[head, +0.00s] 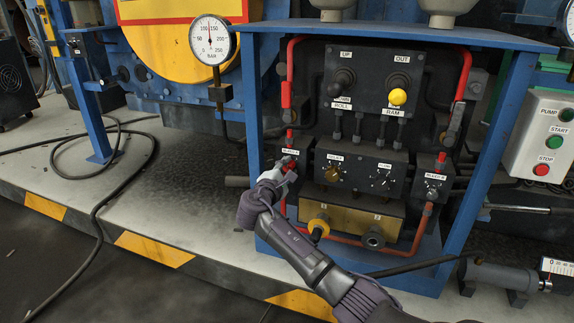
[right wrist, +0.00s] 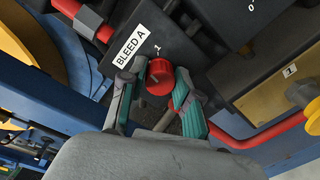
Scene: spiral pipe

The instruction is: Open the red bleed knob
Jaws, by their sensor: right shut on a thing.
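The red bleed knob (right wrist: 159,77) shows in the right wrist view, on a dark block under a white "BLEED A" label (right wrist: 131,47). A mark "1" is beside the knob. My right gripper (right wrist: 160,88) has its fingers on either side of the knob and is shut on it. In the head view my right gripper (head: 284,170) reaches the left end of the valve panel and hides most of the knob. My left gripper is in neither view.
Levers with black and yellow (head: 398,97) knobs are above. A dial block (head: 360,172) is right of my gripper, and a brass block (head: 352,210) is below. Red pipes and a blue frame (head: 253,100) surround the panel. A pressure gauge (head: 210,40) stands at left.

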